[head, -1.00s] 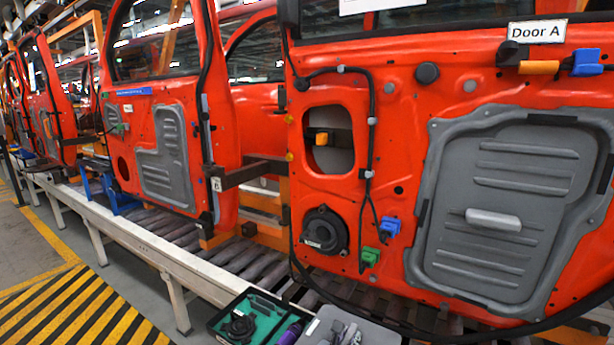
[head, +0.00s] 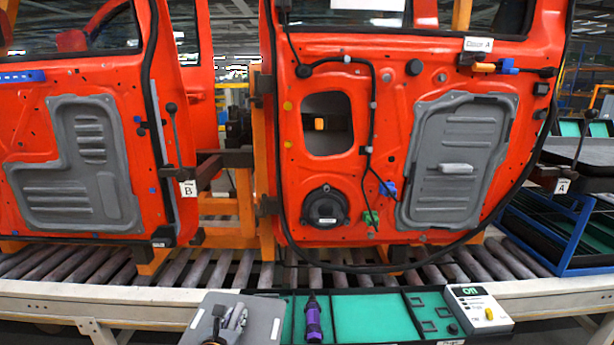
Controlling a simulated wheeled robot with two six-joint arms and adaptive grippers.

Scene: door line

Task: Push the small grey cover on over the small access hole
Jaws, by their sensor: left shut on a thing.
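The small access hole (head: 345,140) is an open, rounded rectangle in the upper left of the red door A (head: 390,85). A small orange part shows inside it, and no cover is on it. My left gripper (head: 234,318) is at the bottom edge, shut on a flat grey plate that looks like the small grey cover (head: 262,318). The cover is low in front of the line, below and left of the hole and well apart from the door. Its lower part is cut off by the frame. My right gripper is not in view.
A green tray (head: 375,318) with a purple tool (head: 313,320) lies in front of the roller line, beside a white box (head: 480,308). A large grey cover (head: 460,150) is on door A. Door B (head: 90,110) stands left. A blue rack (head: 570,225) stands right.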

